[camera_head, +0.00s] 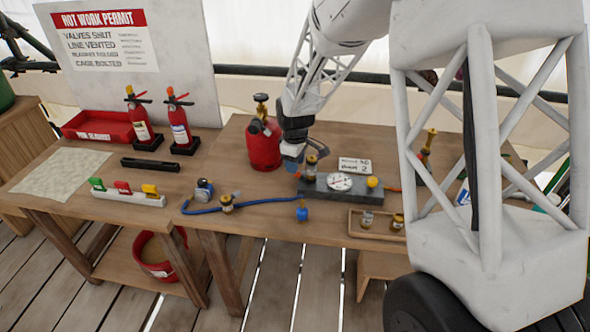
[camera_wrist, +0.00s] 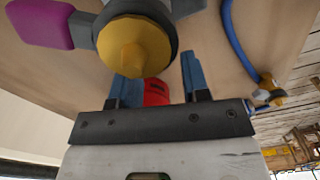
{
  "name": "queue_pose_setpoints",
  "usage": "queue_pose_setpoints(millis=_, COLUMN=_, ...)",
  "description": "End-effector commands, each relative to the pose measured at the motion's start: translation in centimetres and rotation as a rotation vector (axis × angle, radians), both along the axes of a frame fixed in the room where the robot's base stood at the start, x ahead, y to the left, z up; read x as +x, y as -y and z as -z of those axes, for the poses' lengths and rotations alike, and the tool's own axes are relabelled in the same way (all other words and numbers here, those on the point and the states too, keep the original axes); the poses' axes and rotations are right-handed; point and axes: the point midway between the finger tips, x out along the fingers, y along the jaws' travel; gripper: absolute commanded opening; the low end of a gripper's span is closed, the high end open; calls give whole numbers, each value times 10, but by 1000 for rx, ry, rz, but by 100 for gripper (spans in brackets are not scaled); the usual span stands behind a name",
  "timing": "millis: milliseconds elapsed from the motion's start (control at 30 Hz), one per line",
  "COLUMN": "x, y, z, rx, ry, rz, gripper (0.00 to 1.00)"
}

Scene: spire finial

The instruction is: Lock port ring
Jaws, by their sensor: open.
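In the head view, my gripper (camera_head: 292,152) points down at the left end of a dark grey block (camera_head: 345,192) with a round white gauge (camera_head: 340,182). A brass fitting with a dark top (camera_head: 311,164) stands close to the right of my fingers. In the wrist view, my gripper's two blue fingers (camera_wrist: 158,84) are apart with nothing held between them. Just beyond the fingertips is a brass-yellow knob (camera_wrist: 135,58) in a dark ring, with a purple lug (camera_wrist: 38,24) at its left. Which part is the port ring I cannot tell for certain.
A red cylinder (camera_head: 264,147) stands behind my gripper. A blue hose (camera_head: 255,202) with brass fittings lies to the left. A wooden tray (camera_head: 362,232) holds small fittings in front. Two red extinguishers (camera_head: 140,122) stand further left. Bare tabletop (camera_head: 235,170) lies left of the gripper.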

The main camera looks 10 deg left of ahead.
Motion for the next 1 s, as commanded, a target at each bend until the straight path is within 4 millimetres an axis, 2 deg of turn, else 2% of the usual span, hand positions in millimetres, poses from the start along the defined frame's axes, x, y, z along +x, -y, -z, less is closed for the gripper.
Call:
queue_pose_setpoints(millis=100, x=0, y=0, z=14, rx=-1, ry=-1, rz=0, gripper=43)
queue_pose_setpoints(millis=300, x=0, y=0, z=27, rx=0, ry=0, rz=0, gripper=43)
queue_pose_setpoints(millis=667, x=0, y=0, z=30, rx=0, ry=0, rz=0, gripper=43)
queue_pose_setpoints(millis=767, x=0, y=0, z=30, rx=0, ry=0, rz=0, gripper=30)
queue_pose_setpoints(millis=933, x=0, y=0, z=30, rx=0, ry=0, rz=0, gripper=4)
queue_pose_setpoints(millis=967, x=0, y=0, z=30, rx=0, ry=0, rz=0, gripper=0)
queue_pose_setpoints(millis=1000, x=0, y=0, z=30, rx=0, ry=0, rz=0, gripper=0)
